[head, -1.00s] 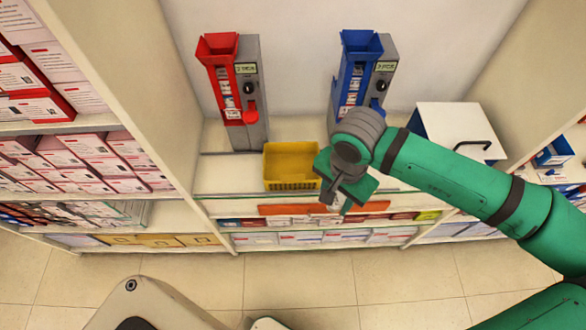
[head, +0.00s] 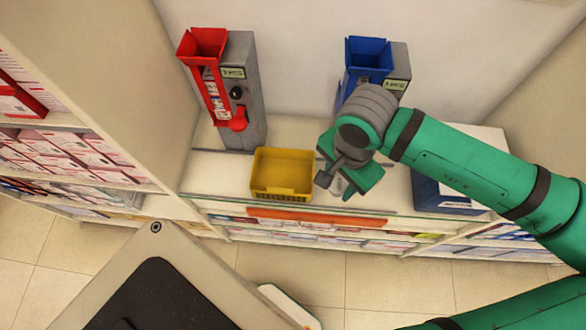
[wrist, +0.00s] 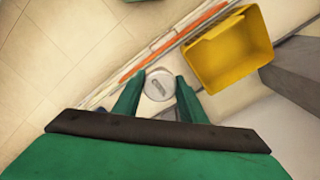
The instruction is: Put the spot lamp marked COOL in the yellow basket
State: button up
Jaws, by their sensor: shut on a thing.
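My gripper (head: 346,190) is just right of the yellow basket (head: 281,188), beside the counter shelf in the head view. It is shut on a round, pale spot lamp (wrist: 159,85), seen end-on between the two fingers in the wrist view. A grey mark shows on its face, but I cannot read it surely as COOL. The basket also shows in the wrist view (wrist: 228,50), up and right of the lamp and apart from it. The basket looks empty. In the head view my gripper hides most of the lamp.
A red-topped dispenser (head: 231,90) stands behind the basket to the left. A blue-topped one (head: 368,62) stands behind my arm. A dark blue box (head: 440,192) lies right of my gripper. An orange strip (head: 300,217) runs along the shelf front.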

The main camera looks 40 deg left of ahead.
jog(key=a+f, duration=0.2)
jog(key=a, duration=0.2)
jog(key=a+f, duration=0.3)
jog(key=a, duration=0.1)
jog(key=a+f, duration=0.3)
jog(key=a, duration=0.1)
jog(key=shift+w+f, duration=0.1)
jog(key=shift+w, duration=0.1)
jog(key=shift+a+f, duration=0.2)
jog(key=shift+f, duration=0.1)
jog(key=shift+a+f, duration=0.15)
jog(key=shift+f, duration=0.8)
jog(key=shift+a+f, duration=0.15)
jog(key=shift+f, duration=0.8)
jog(key=o, duration=1.1)
jog(key=shift+f, duration=0.1)
notch_tip(320, 180, up, 12)
jog(key=shift+r, duration=0.15)
